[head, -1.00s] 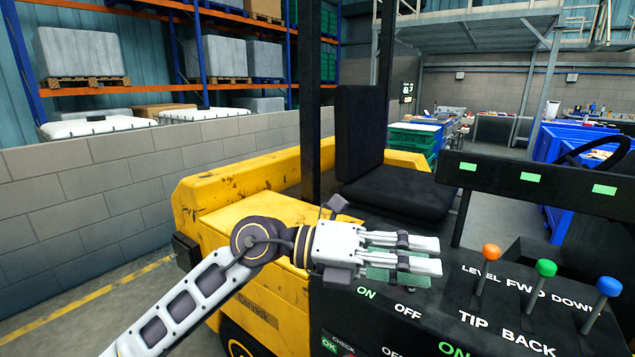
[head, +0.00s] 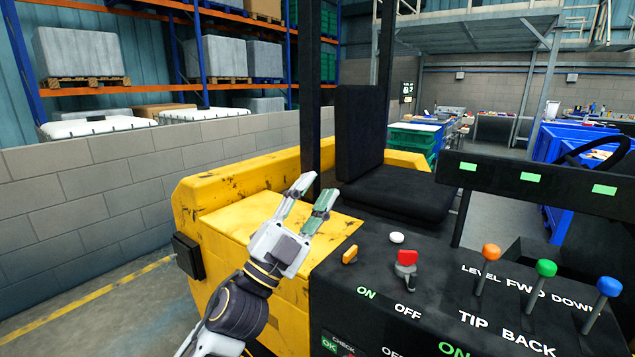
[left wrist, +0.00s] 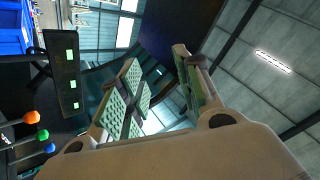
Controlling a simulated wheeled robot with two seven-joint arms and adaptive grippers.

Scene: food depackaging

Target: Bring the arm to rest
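My left gripper (head: 311,203) is in the middle of the head view, above the yellow truck body. Its two fingers are apart with nothing between them, and point up and away. In the left wrist view the open fingers (left wrist: 160,88) show green gripping pads and an empty gap. The arm below the gripper runs to the bottom of the head view. My right gripper is not in these views.
A yellow forklift (head: 235,205) with a black seat (head: 400,188) fills the middle. Its black panel (head: 345,290) holds a red switch (head: 407,260), an orange lever (head: 491,253), a green lever (head: 546,268) and a blue lever (head: 608,287). A block wall (head: 80,200) stands left.

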